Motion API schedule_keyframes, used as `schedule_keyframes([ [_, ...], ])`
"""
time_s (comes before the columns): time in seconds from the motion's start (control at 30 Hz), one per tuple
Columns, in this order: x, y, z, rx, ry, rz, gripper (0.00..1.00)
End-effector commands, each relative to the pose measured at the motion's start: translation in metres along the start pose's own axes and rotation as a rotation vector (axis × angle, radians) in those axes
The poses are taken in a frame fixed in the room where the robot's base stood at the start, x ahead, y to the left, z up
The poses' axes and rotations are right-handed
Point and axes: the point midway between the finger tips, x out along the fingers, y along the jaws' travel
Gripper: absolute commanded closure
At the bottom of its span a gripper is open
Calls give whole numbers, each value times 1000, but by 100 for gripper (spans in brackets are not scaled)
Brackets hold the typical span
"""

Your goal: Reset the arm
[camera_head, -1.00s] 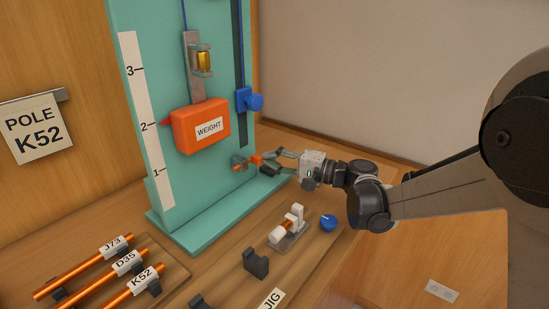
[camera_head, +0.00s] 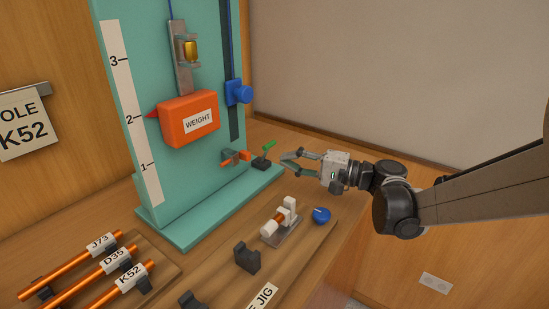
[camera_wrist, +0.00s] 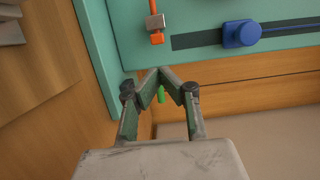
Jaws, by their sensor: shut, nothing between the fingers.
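My gripper (camera_head: 284,160) is shut and empty in the head view, just right of the teal stand's base. In the wrist view my gripper's fingertips (camera_wrist: 162,72) meet in front of a small green piece (camera_wrist: 161,98). In the head view a green-topped piece (camera_head: 268,146) on a dark base stands between my gripper and an orange piece in a grey clip (camera_head: 236,157) on the stand. That orange piece also shows in the wrist view (camera_wrist: 156,38). The fingers are apart from the stand.
The teal stand (camera_head: 195,226) carries an orange weight (camera_head: 175,126) with its red pointer near 2, and a blue knob (camera_head: 240,92). The right side is clear.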

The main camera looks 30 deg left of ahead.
Motion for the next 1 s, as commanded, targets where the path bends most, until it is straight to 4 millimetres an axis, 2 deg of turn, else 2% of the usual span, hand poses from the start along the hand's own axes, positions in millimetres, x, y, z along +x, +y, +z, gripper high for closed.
schedule_keyframes([
  [0.13,-14,0,2,0,-1,0,100],
  [0.37,-18,-1,3,-1,0,5,100],
  [0.53,-34,-7,8,-21,36,80,100],
  [0.77,-81,-13,27,-79,133,293,100],
  [1.0,-142,-13,54,-143,234,523,100],
])
